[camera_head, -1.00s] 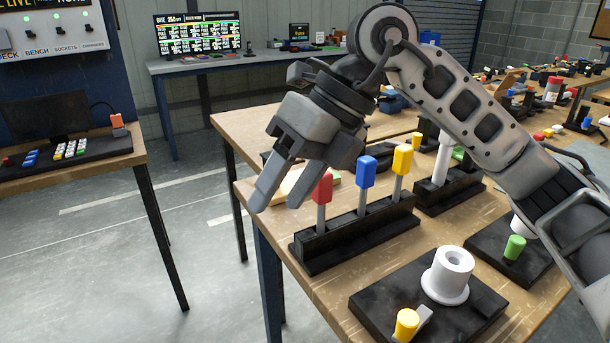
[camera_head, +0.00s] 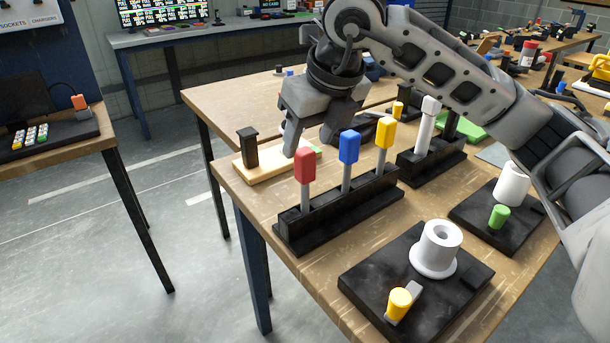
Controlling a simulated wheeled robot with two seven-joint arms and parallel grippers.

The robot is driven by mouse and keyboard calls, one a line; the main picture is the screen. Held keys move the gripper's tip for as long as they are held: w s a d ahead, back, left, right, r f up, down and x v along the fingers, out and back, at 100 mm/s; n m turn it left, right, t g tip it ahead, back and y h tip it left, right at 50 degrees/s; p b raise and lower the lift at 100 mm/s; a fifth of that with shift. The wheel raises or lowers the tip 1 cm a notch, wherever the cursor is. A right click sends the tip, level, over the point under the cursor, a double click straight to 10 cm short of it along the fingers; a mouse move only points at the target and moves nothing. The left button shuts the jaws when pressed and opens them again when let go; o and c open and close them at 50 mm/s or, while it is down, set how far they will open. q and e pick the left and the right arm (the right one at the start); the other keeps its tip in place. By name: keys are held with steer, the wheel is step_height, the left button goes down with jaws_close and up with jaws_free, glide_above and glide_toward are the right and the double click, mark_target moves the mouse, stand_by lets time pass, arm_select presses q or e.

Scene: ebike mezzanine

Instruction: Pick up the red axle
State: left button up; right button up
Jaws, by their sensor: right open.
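The red axle (camera_head: 305,167) stands upright in the left end of a black rack (camera_head: 343,219) on the wooden table. It has a red block top on a grey shaft. A blue axle (camera_head: 349,147) and a yellow axle (camera_head: 384,133) stand in the same rack to its right. My right gripper (camera_head: 308,143) is open and empty, pointing down behind the rack. One finger shows just above and behind the red axle; they look apart, though the depth is hard to tell. My left gripper is out of view.
A light wooden board (camera_head: 265,170) with a black post lies behind the rack. A black base (camera_head: 375,288) with a white hub (camera_head: 437,247) and yellow knob stands in front. Another black rack (camera_head: 432,163) and a base with a green knob (camera_head: 499,216) are at right.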

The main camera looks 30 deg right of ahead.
mark_target(307, 151)
steer(key=shift+d+p+x, duration=0.1)
steer(key=shift+p+x, duration=0.25)
steer(key=shift+x, duration=1)
steer(key=shift+d+p+x, duration=0.15)
steer(key=shift+p+x, duration=0.15)
steer(key=shift+x, duration=1.05)
steer(key=shift+r, duration=0.1)
steer(key=c, duration=1.1)
